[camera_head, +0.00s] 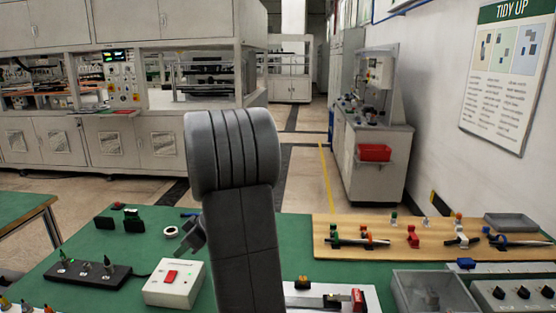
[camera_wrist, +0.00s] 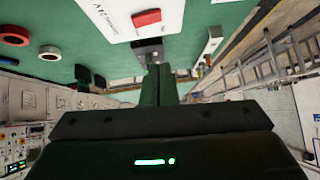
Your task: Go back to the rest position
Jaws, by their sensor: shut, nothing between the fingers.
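My gripper (camera_wrist: 159,70) shows in the wrist view, its two dark fingers together with nothing between them. It is off any object as far as I can see. Past the fingertips, the white box with a red switch (camera_wrist: 115,22) shows at the top of the wrist view. In the head view my grey arm stands upright in the middle and hides most of my gripper and part of the table. The same white box (camera_head: 174,291) sits on the green table (camera_head: 70,247), left of my arm.
A black strip with several knobs (camera_head: 86,274) lies left of the box. A wooden board (camera_head: 330,253) with small parts, a grey tray (camera_head: 435,298) and a knob panel (camera_head: 515,296) fill the right side. A tape ring (camera_head: 171,232) lies on the left. A cabinet (camera_head: 372,160) stands beyond.

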